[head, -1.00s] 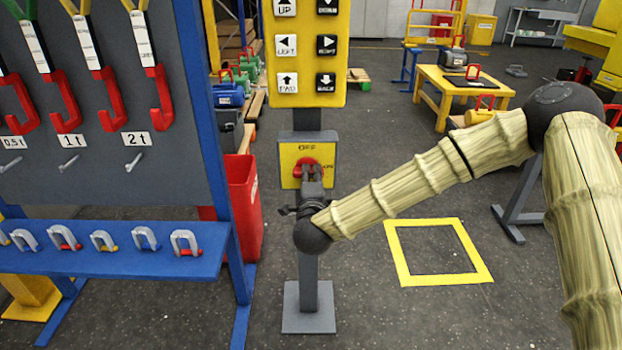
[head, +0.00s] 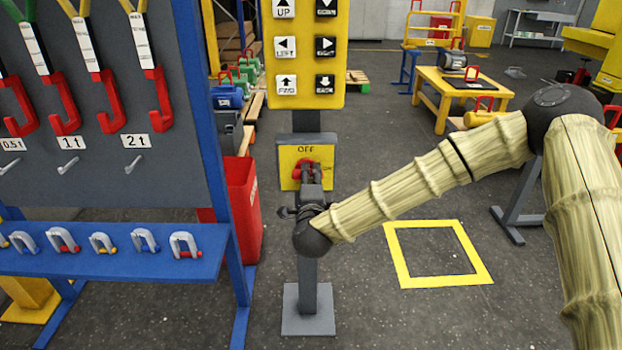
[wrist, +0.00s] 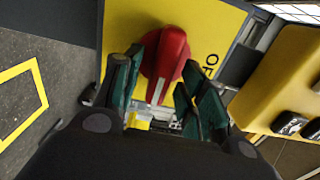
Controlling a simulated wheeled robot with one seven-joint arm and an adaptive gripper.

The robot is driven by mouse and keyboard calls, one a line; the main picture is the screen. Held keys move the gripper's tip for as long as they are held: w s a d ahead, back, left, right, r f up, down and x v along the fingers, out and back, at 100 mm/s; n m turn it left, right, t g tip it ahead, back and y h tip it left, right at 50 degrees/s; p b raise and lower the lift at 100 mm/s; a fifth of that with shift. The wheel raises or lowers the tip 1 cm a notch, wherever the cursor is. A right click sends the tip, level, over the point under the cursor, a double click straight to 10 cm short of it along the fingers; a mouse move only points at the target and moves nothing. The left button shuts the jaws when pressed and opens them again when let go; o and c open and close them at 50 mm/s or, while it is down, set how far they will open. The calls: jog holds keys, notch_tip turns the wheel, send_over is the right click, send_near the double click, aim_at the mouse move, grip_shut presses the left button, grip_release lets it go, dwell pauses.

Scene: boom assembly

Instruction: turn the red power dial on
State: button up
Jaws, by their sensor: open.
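The red power dial (head: 298,170) sits on a yellow plate (head: 287,182) on a grey post, below the button panel. "OFF" is printed above the dial. Small lettering at its right is partly hidden by my gripper. In the wrist view the dial (wrist: 172,58) has a raised red handle with a white line pointing down, away from the lettering at right. My gripper (wrist: 165,102) is open, with its dark green fingers on either side of the handle. I cannot tell whether they touch it. In the head view my gripper (head: 311,176) covers part of the dial.
The yellow button panel (head: 306,62) is just above. A red bin (head: 243,205) and a blue rack (head: 215,243) with shackles and hooks stand close on the left. A yellow square (head: 398,270) marks clear floor on the right.

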jog(key=s, duration=1.1)
jog(key=shift+s, duration=0.35)
jog(key=s+f+n+g+y, duration=0.2)
jog(key=s+f+n+g, duration=0.15)
jog(key=f, duration=0.65)
jog(key=s+f+n+g+y, duration=0.15)
jog(key=s+f+n, duration=0.3)
jog(key=f, duration=0.45)
jog(key=s+d+f+n+g, duration=0.2)
jog(key=s+d+f+g, duration=0.1)
jog(key=s+f, duration=0.35)
jog(key=s+d+f+n+g, duration=0.25)
jog(key=s+f, duration=0.25)
jog(key=f, duration=0.3)
jog(key=s+d+f+n+g+h, duration=0.2)
jog(key=s+d+f+n+g, duration=0.15)
jog(key=s+d, duration=0.55)
jog(key=s+d+f+n+g+h, duration=0.2)
jog(key=s+d+f+g, duration=0.2)
jog(key=s+d, duration=0.5)
notch_tip(320, 180, up, 13)
jog(key=s+a+p, duration=0.2)
jog(key=p, duration=1.1)
